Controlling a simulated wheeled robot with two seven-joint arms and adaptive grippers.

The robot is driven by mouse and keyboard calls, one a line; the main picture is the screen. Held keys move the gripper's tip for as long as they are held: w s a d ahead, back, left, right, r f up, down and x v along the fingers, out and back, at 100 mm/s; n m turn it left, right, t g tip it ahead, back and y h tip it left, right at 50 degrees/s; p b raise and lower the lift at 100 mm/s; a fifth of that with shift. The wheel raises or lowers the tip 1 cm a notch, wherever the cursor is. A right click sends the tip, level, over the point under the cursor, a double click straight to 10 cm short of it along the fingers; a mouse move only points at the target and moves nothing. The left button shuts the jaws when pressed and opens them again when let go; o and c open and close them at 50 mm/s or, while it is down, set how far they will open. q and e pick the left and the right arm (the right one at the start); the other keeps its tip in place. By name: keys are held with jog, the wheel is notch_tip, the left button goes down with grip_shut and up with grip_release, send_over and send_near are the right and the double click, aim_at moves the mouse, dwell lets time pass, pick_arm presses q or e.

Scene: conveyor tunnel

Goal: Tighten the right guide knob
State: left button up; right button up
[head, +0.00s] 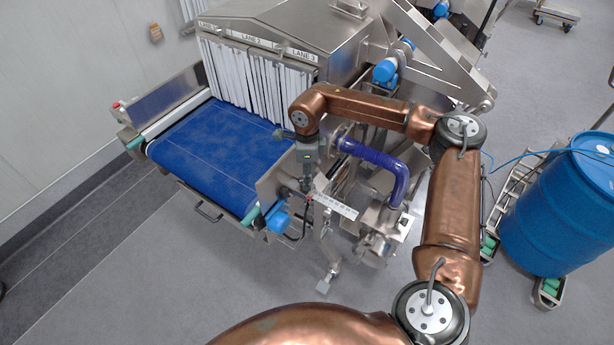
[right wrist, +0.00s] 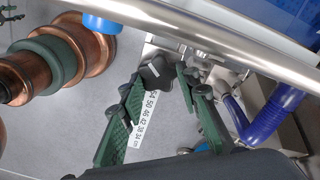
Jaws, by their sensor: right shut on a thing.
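The guide knob (right wrist: 156,74) is a dark, lobed knob on a steel bracket, seen in the right wrist view between the tips of my right gripper's green fingers. My right gripper (right wrist: 160,80) is shut on it. In the head view my right gripper (head: 308,187) points down at the near right corner of the conveyor, and the knob cannot be made out there. A white scale strip (right wrist: 150,120) with numbers runs beside the knob in the wrist view, and it also shows in the head view (head: 337,206). My left gripper is not in view.
The blue conveyor belt (head: 220,150) runs to a strip curtain (head: 265,85) at the tunnel mouth. A steel rail (right wrist: 220,42) passes close to the gripper. A blue hose (head: 385,165) and blue motor (head: 278,219) are nearby. A blue drum (head: 560,215) stands right.

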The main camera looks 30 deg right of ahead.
jog(key=m, duration=0.4)
jog(key=shift+r+m, duration=0.15)
jog(key=shift+m, duration=0.15)
jog(key=m, duration=0.3)
jog(key=shift+a+m, duration=0.15)
jog(key=shift+m, duration=0.25)
jog(key=m, duration=0.7)
jog(key=shift+a, duration=0.15)
jog(key=m, duration=0.6)
jog(key=shift+w+a+r+m, duration=0.1)
jog(key=shift+m, duration=0.2)
jog(key=m, duration=0.6)
jog(key=shift+w+p, duration=0.15)
jog(key=shift+p, duration=0.15)
jog(key=o, duration=1.2)
jog(key=shift+a, duration=0.1)
jog(key=shift+c, duration=0.2)
